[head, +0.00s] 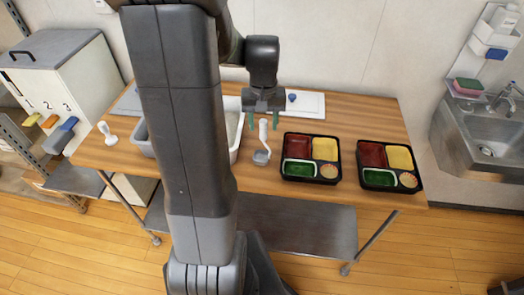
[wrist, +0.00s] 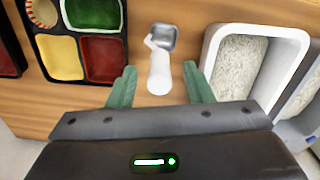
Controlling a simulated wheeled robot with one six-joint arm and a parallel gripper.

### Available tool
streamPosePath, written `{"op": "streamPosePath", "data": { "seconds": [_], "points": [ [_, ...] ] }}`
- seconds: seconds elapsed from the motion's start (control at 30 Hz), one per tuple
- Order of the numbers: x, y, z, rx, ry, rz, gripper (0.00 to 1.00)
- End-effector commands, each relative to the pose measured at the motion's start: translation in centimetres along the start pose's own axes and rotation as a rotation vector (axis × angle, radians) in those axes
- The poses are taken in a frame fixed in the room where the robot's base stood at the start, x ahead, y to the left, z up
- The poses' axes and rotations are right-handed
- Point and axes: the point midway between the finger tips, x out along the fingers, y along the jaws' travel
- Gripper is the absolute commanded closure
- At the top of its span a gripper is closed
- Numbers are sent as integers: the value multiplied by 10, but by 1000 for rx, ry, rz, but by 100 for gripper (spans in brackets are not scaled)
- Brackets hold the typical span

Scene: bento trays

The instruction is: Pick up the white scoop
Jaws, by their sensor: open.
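The white scoop (head: 263,131) lies on the wooden table between the white rice container and the nearer bento tray; its grey bowl end points toward the front edge. In the wrist view the white scoop (wrist: 159,72) is centred, its white handle reaching between the fingertips and its grey bowl beyond them. My gripper (head: 263,122) is pointed down over the handle, with green fingers apart. In the wrist view my gripper (wrist: 158,75) is open, one finger on each side of the handle, with a gap on both sides.
A bento tray (wrist: 77,32) with red, yellow and green compartments stands left in the wrist view; a second bento tray (head: 389,190) is further right in the head view. The rice container (wrist: 296,45) is close by. Another white-handled scoop (head: 108,134) lies at the table's left.

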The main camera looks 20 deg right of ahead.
Motion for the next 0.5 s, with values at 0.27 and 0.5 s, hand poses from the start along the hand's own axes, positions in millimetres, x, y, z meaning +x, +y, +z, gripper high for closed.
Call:
{"op": "streamPosePath", "data": {
  "seconds": [0.27,0.5],
  "points": [
    [28,0,0,0,-1,0,53],
    [29,0,-1,0,1,0,55]
  ]
}}
